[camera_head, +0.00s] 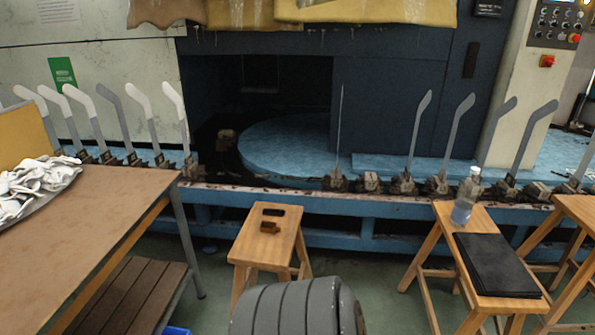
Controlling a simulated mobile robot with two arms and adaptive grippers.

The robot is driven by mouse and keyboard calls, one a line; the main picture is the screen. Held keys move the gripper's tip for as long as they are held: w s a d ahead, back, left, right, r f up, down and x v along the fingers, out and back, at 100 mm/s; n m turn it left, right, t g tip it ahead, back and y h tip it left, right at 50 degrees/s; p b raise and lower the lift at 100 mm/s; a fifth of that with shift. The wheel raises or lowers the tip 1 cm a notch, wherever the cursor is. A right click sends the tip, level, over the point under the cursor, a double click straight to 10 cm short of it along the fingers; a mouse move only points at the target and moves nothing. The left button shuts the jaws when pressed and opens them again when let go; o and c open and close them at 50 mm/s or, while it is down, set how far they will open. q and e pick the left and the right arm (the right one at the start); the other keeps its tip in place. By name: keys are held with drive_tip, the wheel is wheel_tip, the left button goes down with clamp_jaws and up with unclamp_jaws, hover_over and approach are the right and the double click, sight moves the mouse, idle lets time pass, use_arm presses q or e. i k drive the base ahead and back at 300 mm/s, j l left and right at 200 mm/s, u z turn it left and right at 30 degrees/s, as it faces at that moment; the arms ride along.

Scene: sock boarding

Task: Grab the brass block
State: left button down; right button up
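A small brown, brass-like block (269,227) sits on top of a wooden stool (250,246) near the middle of the head view. It lies just in front of the dark slot in the stool's seat, and nothing is touching it from above. It is small in the picture, so its exact shape is hard to tell. Neither of my grippers shows in this view.
A brown table (95,210) with white socks (38,182) stands at the left. A blue machine rail (300,231) with several upright sock boards runs behind the stool. Another stool (468,215) at the right holds a clear bottle (464,200) and black sheets (497,265).

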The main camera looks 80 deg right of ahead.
sight(267, 227)
drive_tip(key=z, duration=2.5)
